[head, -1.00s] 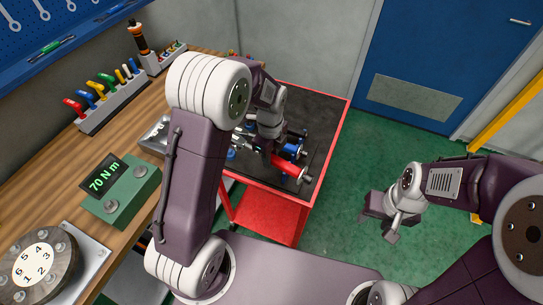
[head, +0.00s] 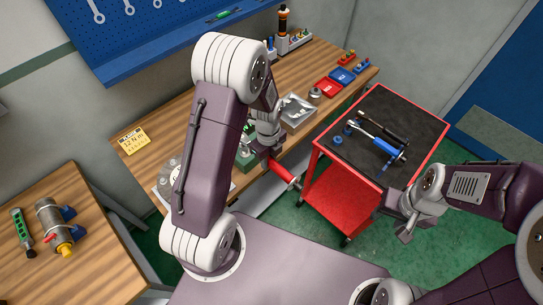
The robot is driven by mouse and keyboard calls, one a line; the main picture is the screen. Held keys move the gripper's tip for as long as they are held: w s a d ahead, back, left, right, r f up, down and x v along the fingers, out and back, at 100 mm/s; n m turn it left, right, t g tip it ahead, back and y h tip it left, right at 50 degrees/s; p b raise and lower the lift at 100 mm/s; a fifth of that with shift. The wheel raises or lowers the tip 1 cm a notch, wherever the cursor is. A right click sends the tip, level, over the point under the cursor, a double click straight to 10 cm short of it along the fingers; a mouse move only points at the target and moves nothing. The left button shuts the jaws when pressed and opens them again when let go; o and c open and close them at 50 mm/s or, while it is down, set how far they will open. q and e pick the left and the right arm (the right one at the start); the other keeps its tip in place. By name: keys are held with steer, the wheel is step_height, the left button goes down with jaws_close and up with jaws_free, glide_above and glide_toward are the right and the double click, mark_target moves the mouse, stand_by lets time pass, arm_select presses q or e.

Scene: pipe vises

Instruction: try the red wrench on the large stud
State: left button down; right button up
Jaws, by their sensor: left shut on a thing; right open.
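The red wrench (head: 283,173) is in my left gripper (head: 270,152); its red handle points down and to the right, over the gap between bench and cart. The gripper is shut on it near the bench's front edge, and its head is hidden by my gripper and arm. My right gripper (head: 405,226) is open and empty, to the right of the cart's front. A round numbered plate (head: 168,174) on the bench is mostly hidden behind my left arm. I cannot make out the large stud.
The red cart (head: 317,172) carries a blue wrench (head: 378,136), a black-handled tool (head: 383,127) and a blue ring (head: 337,140). A grey tray (head: 297,112), red and blue bins and a yellow card (head: 133,140) are on the bench. A pipe piece (head: 52,220) is on the left table.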

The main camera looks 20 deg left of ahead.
arm_select(q)
steer(key=shift+w+d+r, duration=0.1)
steer(key=shift+w+d, duration=0.3)
steer(key=shift+d, duration=0.05)
steer(key=shift+s+a, duration=0.25)
steer(key=shift+a, duration=0.1)
steer(key=f+b, duration=0.2)
steer(key=f, duration=0.1)
steer(key=shift+w+d, duration=0.2)
arm_select(e)
steer(key=shift+w+d+f, duration=0.15)
steer(key=shift+f, duration=0.3)
steer(key=shift+w+d+f, duration=0.1)
steer(key=shift+d+f, duration=0.05)
steer(key=shift+f, duration=0.3)
arm_select(q)
steer(key=shift+s+a+r, duration=0.1)
arm_select(e)
steer(key=shift+s, duration=0.1)
steer(key=shift+r, duration=0.1)
steer(key=shift+r, duration=0.15)
